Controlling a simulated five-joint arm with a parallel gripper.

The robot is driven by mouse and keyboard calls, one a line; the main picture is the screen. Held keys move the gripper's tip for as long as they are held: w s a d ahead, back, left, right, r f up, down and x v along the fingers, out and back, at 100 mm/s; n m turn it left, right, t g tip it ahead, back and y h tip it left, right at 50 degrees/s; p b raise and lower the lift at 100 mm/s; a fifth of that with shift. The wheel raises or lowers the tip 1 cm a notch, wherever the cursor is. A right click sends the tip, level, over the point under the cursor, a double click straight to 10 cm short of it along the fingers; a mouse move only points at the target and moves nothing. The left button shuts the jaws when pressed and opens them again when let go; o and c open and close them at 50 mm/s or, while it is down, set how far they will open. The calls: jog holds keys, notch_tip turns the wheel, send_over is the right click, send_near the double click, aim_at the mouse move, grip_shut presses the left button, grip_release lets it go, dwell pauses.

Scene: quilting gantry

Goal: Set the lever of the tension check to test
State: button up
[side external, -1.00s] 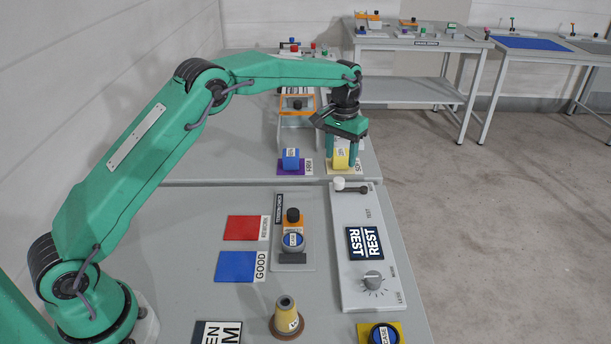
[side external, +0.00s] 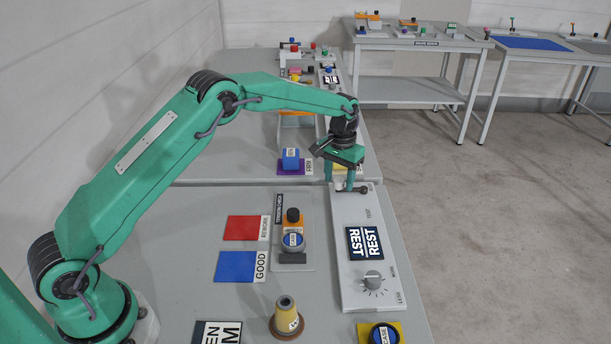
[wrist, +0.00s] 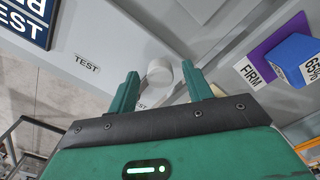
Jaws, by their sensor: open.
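The tension check is a long pale panel (side external: 352,284) with a display (side external: 364,242) reading REST. Its lever has a white knob (side external: 339,185) at the panel's far left end and a dark pivot (side external: 362,189) to the right. A TEST label (side external: 367,214) is printed nearer the display; it also shows in the wrist view (wrist: 87,63). My gripper (side external: 340,182) is open and low at the knob. In the wrist view the white knob (wrist: 160,71) stands between my fingertips, with gaps visible on both sides. The lever's arm is mostly hidden there.
A dial (side external: 372,281) sits on the near part of the panel. A blue block (side external: 291,158) stands on a purple FIRM pad (wrist: 276,49), beyond the knob.

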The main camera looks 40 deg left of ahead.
aim_at(350, 206)
grip_shut()
jog(key=shift+s+d+n, duration=0.15)
jog(key=shift+n, duration=0.25)
jog(key=shift+s+d+n, duration=0.4)
jog(key=shift+d+n, duration=0.25)
jog(key=shift+n, duration=0.55)
jog(key=shift+s+d+n, duration=0.3)
jog(key=shift+d+n, duration=0.4)
jog(key=shift+n, duration=0.5)
jog(key=shift+s+d+n, duration=0.1)
jog(key=shift+d+n, duration=0.55)
jog(key=shift+n, duration=0.5)
jog(key=shift+s+d+n, duration=0.1)
jog(key=shift+d+n, duration=0.55)
jog(key=shift+n, duration=0.5)
jog(key=shift+w, duration=0.1)
jog(key=shift+d, duration=0.1)
